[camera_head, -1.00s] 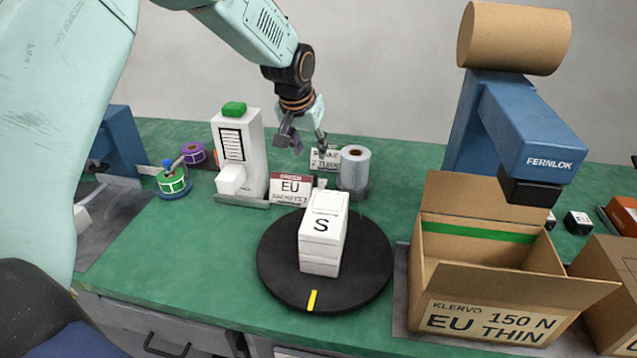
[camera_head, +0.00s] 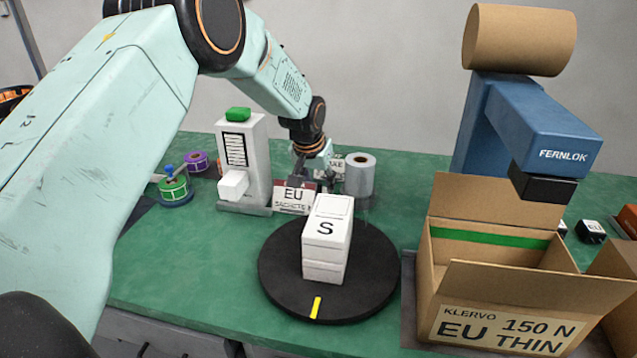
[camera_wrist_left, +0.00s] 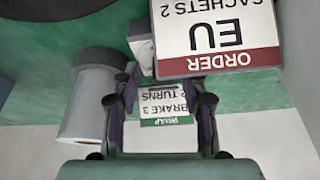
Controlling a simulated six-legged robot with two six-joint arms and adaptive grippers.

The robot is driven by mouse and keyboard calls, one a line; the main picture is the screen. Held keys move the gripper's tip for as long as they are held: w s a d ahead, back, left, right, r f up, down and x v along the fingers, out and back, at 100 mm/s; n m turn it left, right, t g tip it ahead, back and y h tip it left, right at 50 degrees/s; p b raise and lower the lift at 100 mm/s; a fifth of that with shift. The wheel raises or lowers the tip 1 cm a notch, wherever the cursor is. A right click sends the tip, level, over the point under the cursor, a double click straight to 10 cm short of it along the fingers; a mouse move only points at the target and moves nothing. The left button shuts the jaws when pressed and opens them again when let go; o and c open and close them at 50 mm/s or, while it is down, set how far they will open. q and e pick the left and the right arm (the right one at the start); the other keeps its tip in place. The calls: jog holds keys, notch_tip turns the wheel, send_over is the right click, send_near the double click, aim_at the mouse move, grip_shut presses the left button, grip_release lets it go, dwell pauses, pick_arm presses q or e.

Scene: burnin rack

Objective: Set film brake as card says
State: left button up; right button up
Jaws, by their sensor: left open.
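The film roll (camera_head: 358,175) stands upright behind the turntable, and it also shows at the left of the left wrist view (camera_wrist_left: 88,100). The wrap card (camera_wrist_left: 165,104) appears upside down in the wrist view and reads "BRAKE 3" and "2 TURNS"; in the head view it is mostly hidden behind my gripper. My left gripper (camera_head: 316,182) is open beside the roll, on its left. In the wrist view its fingers (camera_wrist_left: 165,95) frame the wrap card, with nothing held. A small pale block (camera_wrist_left: 141,52) lies beyond the fingers; I cannot tell whether it is the brake.
The order card (camera_head: 292,198) reads "EU" and "SACHETS 2". White boxes marked S (camera_head: 325,245) sit on the black turntable (camera_head: 375,280). The open carton (camera_head: 440,280) is at right, under the blue Fernlok machine (camera_head: 540,135). A white dispenser (camera_head: 257,165) stands left of the cards.

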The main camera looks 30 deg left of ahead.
pick_arm(q)
jog(key=shift+a+f, duration=0.1)
jog(key=shift+a, duration=0.1)
jog(key=shift+s+d, duration=0.1)
jog(key=c, duration=0.5)
grip_shut()
jog(key=shift+m+p, duration=0.6)
jog(key=shift+m, duration=0.1)
jog(key=shift+h, duration=0.3)
